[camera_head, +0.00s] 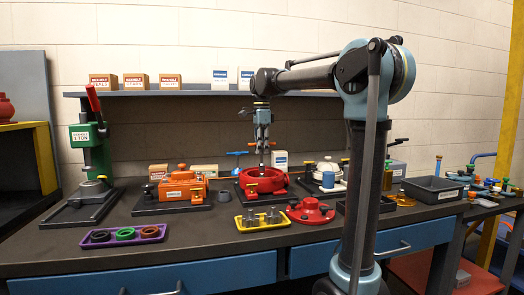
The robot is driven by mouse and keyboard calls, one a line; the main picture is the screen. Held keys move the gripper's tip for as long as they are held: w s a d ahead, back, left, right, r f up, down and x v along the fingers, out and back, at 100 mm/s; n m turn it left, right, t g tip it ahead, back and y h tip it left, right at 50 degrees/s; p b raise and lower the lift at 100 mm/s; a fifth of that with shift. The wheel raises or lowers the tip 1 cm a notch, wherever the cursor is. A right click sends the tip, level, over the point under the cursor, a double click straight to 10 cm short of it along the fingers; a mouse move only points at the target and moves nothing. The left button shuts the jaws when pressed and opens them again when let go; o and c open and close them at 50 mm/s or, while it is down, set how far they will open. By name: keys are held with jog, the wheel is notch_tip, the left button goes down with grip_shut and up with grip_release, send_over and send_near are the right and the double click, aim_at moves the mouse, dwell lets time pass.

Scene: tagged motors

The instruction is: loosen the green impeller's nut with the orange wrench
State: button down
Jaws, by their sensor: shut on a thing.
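My gripper (263,138) is above the red round housing (264,183) at the middle of the bench. It is shut on what looks like the orange wrench (273,144), a T-shaped tool with orange handle ends. The wrench is upright, and its grey shaft reaches down to the opening of the red housing. I cannot tell whether its tip touches a nut. No green impeller or nut can be made out inside the housing. A green ring (125,233) lies in the purple tray (165,238) at the front left, between a dark ring and a brown one.
A blue T-handled tool (237,154) stands just left of the wrench. An orange housing (180,187) is to the left, a white-topped one (325,172) to the right. A yellow tray (288,220) and a red cover (311,212) lie in front. A green press (90,150) stands far left.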

jog(key=shift+f, duration=0.1)
jog(key=shift+f, duration=1.05)
